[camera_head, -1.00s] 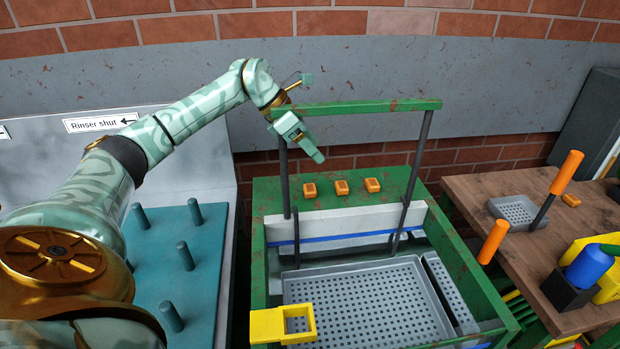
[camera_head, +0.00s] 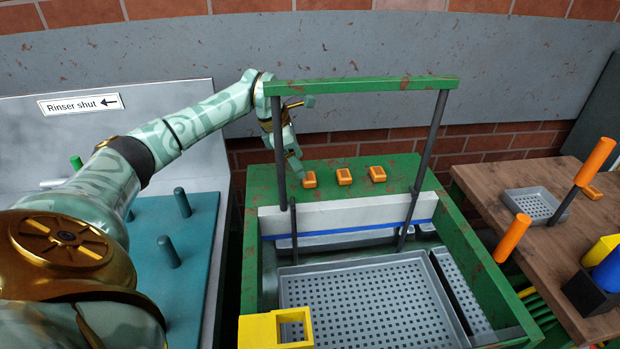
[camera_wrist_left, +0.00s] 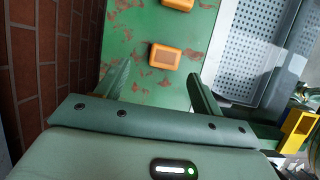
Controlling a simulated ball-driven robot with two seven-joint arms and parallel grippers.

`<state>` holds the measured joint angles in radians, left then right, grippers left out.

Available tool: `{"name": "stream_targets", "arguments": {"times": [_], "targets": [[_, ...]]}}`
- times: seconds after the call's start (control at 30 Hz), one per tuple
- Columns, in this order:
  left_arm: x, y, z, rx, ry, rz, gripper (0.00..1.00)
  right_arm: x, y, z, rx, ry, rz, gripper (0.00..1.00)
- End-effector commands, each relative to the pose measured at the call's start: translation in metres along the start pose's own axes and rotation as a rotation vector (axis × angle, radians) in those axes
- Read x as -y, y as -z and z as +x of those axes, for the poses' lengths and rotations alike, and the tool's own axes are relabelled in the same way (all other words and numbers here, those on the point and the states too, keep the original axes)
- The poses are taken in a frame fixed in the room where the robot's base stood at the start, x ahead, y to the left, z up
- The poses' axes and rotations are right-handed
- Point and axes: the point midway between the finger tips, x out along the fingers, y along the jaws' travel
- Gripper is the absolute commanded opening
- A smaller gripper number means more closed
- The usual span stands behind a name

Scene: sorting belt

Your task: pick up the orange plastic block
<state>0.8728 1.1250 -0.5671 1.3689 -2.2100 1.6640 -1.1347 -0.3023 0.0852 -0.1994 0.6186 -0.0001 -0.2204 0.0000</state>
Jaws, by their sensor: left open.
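Three small orange blocks lie in a row on the green top of the machine (camera_head: 262,210): the left block (camera_head: 309,179), the middle block (camera_head: 344,176) and the right block (camera_head: 377,174). My left gripper (camera_head: 298,168) is open and points down close to the left block, partly behind a dark post. In the left wrist view, one orange block (camera_wrist_left: 166,56) lies just beyond and between the open fingers of my left gripper (camera_wrist_left: 160,82), and another (camera_wrist_left: 178,4) is cut by the top edge. I cannot tell whether the fingers touch anything. My right gripper is not in view.
A green crossbar (camera_head: 360,85) on dark posts stands over the machine, beside my left arm. A grey perforated tray (camera_head: 360,305) and a yellow bracket (camera_head: 258,330) are in front. A teal peg board (camera_head: 195,260) is at left.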

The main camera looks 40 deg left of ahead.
Motion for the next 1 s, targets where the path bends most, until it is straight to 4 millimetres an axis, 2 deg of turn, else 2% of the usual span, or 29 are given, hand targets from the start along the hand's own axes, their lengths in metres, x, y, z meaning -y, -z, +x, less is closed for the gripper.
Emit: {"name": "stream_targets", "arguments": {"times": [0.1, 0.23, 0.53, 0.57, 0.7, 0.73, 1.0], "targets": [[0.006, -0.004, 0.024, -0.001, 0.007, 0.001, 0.67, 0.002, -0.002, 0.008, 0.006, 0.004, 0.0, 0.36], [0.007, -0.004, 0.043, -0.001, 0.005, 0.0, 0.67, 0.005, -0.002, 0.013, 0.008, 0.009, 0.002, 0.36], [0.007, -0.005, 0.047, 0.0, 0.001, 0.0, 0.67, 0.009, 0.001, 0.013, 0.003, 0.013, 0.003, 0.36], [0.007, -0.005, 0.046, 0.0, 0.001, 0.0, 0.62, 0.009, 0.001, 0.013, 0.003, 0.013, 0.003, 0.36], [0.007, -0.005, 0.046, 0.0, 0.001, 0.0, 0.23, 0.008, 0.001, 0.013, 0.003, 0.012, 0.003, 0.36], [0.007, -0.005, 0.046, 0.0, 0.002, 0.0, 0.19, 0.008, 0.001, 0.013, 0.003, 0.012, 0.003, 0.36], [0.007, -0.005, 0.046, 0.0, 0.001, 0.0, 0.19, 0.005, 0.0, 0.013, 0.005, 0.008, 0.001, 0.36]]}}
